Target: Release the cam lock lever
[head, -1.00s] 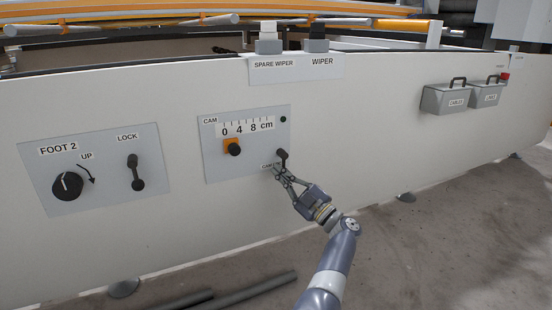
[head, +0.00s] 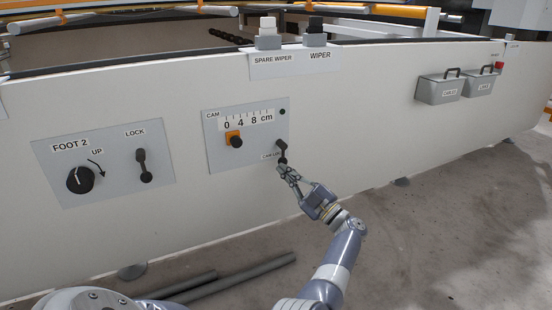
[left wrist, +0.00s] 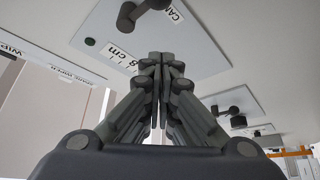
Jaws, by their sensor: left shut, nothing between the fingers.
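The cam lock lever (head: 282,151) is a small black lever at the lower right of the grey CAM panel (head: 218,158), upright in the head view. Its label beside it is partly hidden. In the left wrist view the lever (left wrist: 143,9) is at the top, cut by the frame edge. My left gripper (head: 283,170) is shut and empty, its tips just below the lever in the head view. In the left wrist view the fingertips (left wrist: 161,58) are together, apart from the lever in the picture. Their distance from the panel is hard to tell. My right gripper is not seen.
An orange slider with a black knob (head: 236,141) is under the cm scale. The FOOT 2 panel (head: 112,185) has a dial and a LOCK lever (head: 143,166). Wiper switches stand above. Two grey bins (head: 440,90) hang at the right. Dark tubes (head: 240,275) lie on the floor.

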